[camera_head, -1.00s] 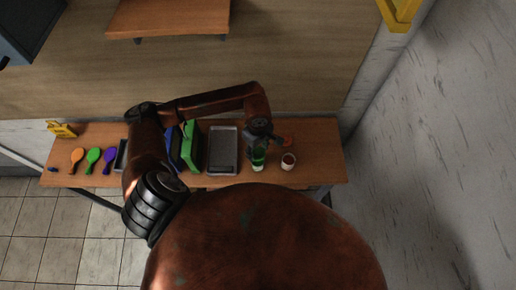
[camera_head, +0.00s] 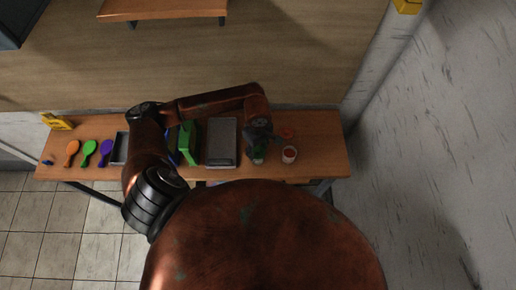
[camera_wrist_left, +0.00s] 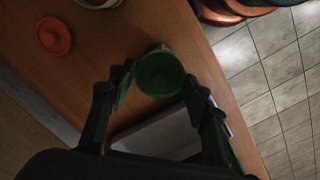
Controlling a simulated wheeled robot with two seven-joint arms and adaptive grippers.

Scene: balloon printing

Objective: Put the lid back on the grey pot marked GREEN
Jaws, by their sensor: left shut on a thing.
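A round green lid (camera_wrist_left: 160,74) sits between the fingertips of my left gripper (camera_wrist_left: 157,88) in the left wrist view. The gripper is shut on it. The grey pot (camera_wrist_left: 163,48) is mostly hidden beneath the lid, with only a strip of its side showing. I cannot tell whether the lid touches the pot's rim. In the head view my left gripper (camera_head: 258,143) is over the pot, whose green top (camera_head: 258,154) is small and dark. The pot's marking is not readable. My right gripper is not in view.
A pale pot with red inside (camera_head: 289,154) stands just right, with an orange-red lid (camera_head: 287,132) behind it. Orange, green and purple paddles are farther left. The table's (camera_head: 325,150) right end is clear.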

